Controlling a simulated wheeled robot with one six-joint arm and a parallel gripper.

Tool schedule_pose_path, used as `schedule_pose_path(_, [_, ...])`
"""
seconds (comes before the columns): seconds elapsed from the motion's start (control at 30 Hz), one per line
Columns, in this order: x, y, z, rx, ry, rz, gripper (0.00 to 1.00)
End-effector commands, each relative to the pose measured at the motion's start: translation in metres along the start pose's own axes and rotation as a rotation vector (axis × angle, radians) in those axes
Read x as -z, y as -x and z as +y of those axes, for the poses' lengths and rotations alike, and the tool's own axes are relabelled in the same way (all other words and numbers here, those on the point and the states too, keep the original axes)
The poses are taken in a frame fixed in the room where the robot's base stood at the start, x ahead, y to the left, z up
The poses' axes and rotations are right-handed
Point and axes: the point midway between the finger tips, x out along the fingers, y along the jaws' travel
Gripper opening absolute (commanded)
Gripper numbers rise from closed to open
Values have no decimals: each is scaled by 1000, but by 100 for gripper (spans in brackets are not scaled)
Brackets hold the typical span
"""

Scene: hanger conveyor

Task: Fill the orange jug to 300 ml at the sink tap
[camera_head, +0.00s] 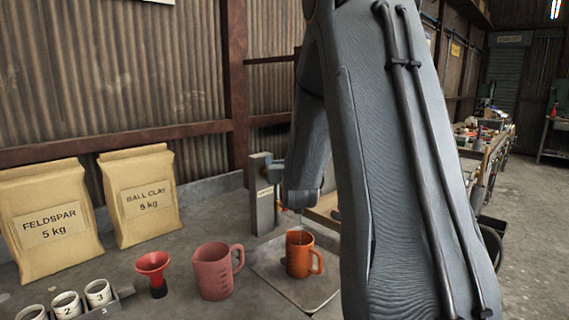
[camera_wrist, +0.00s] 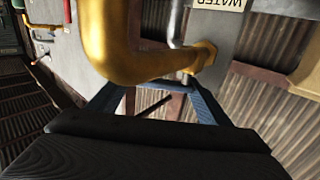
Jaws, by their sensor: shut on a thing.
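The orange jug (camera_head: 299,262) stands upright on the sink (camera_head: 268,262), its handle to the right. Dark marks show on its side, but I cannot read them or the water level. The tap post (camera_head: 264,205) rises behind it; its WATER label (camera_wrist: 222,3) shows upside down in the wrist view. The brass spout (camera_wrist: 122,55) crosses in front of my gripper (camera_wrist: 160,88), whose blue fingers are shut at the tap, apparently on its handle. The spout hides most of the grip.
A pink jug (camera_head: 213,272) stands left of the sink, close to the orange jug. A corrugated wall is behind the tap.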

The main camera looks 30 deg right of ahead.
Motion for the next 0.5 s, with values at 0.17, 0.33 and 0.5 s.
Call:
schedule_pose_path(0.17, [1, 0, 0, 0, 1, 1, 32])
schedule_pose_path(0.33, [1, 0, 0, 1, 1, 1, 91])
schedule_pose_path(0.5, [1, 0, 0, 2, 1, 1, 91])
